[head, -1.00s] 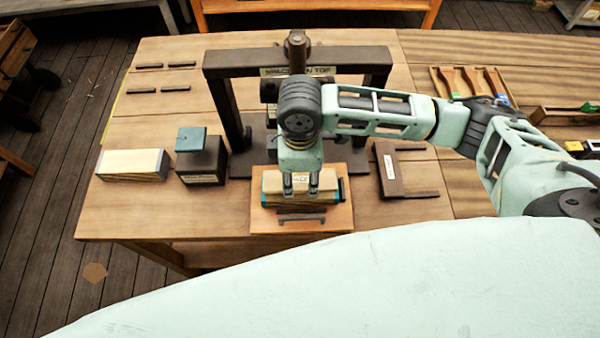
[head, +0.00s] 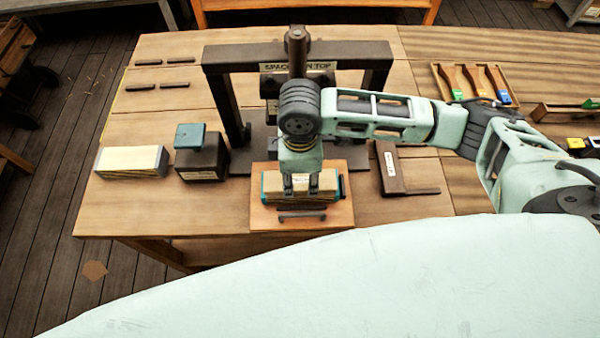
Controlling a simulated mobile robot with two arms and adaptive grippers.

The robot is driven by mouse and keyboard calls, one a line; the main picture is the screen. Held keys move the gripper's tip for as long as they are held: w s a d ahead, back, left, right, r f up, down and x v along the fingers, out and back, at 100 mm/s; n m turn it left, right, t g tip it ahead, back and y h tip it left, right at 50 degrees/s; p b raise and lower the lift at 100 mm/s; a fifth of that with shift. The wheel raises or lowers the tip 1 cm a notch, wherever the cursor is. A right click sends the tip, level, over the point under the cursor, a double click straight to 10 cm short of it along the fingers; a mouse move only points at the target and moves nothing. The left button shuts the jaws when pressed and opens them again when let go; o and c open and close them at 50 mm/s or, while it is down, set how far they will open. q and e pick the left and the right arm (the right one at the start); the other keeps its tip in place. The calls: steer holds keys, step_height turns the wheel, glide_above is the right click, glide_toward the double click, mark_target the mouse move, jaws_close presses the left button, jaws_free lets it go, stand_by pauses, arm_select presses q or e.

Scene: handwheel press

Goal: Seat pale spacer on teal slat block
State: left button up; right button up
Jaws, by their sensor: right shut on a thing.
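The teal slat block (head: 264,187) lies on an orange-brown board at the front of the bench, with teal showing at its ends. The pale spacer (head: 275,184) is a light wooden piece at the top of the block. My right gripper (head: 301,189) points down with its fingers shut on the pale spacer. From this angle I cannot tell whether the spacer touches the block or sits just above it. The gripper hides part of the spacer. My left gripper is not in view.
A dark press frame (head: 222,103) with a "SPACER ON TOP" sign stands behind. To the left are a dark block with a teal top (head: 202,160) and a pale layered block (head: 132,160). A dark bracket (head: 391,170) lies right. The bench's front left is clear.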

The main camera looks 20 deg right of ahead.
steer(key=o, duration=1.3)
steer(key=shift+f, duration=0.1)
step_height(320, 180, up, 12)
steer(key=shift+r, duration=0.1)
